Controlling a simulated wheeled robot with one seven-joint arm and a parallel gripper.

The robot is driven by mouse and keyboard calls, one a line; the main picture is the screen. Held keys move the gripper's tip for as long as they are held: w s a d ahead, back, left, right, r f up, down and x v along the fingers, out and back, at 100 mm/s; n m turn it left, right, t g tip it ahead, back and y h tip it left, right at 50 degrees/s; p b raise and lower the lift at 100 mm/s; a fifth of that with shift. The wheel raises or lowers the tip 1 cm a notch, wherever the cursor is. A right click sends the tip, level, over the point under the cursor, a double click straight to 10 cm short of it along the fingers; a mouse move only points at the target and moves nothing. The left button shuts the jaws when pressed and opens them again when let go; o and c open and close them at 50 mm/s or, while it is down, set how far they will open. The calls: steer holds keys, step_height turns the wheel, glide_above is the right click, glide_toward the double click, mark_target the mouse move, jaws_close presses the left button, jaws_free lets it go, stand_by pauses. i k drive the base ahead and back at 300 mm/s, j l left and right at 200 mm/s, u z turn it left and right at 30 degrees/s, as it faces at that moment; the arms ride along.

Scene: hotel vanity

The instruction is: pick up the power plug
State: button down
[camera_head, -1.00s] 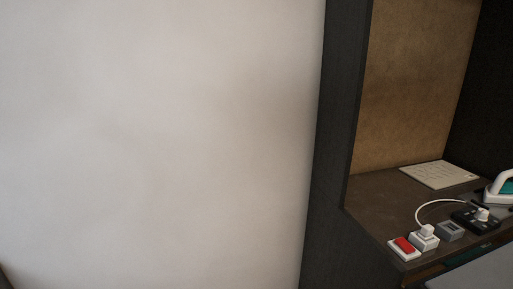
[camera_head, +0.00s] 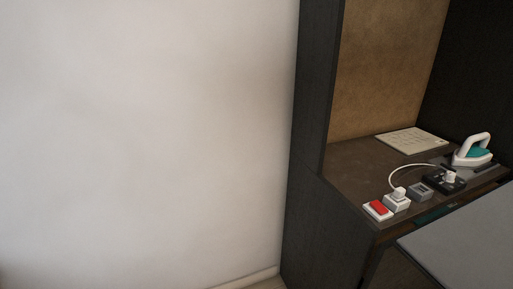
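A white power plug (camera_head: 398,192) sits on a small white block (camera_head: 397,203) near the front left of the dark shelf. A white cord arches from it to another white plug-like piece (camera_head: 449,178) on a black block (camera_head: 445,184). I cannot tell from this view which end the task's power plug is. My gripper is not in view.
A red switch on a white base (camera_head: 377,209) and a grey block (camera_head: 419,192) flank the white block. A grey panel (camera_head: 465,240) fills the lower right. A dark side wall (camera_head: 310,120) stands left of the shelf.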

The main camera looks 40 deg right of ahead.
mark_target(399, 192)
steer(key=z, duration=1.4)
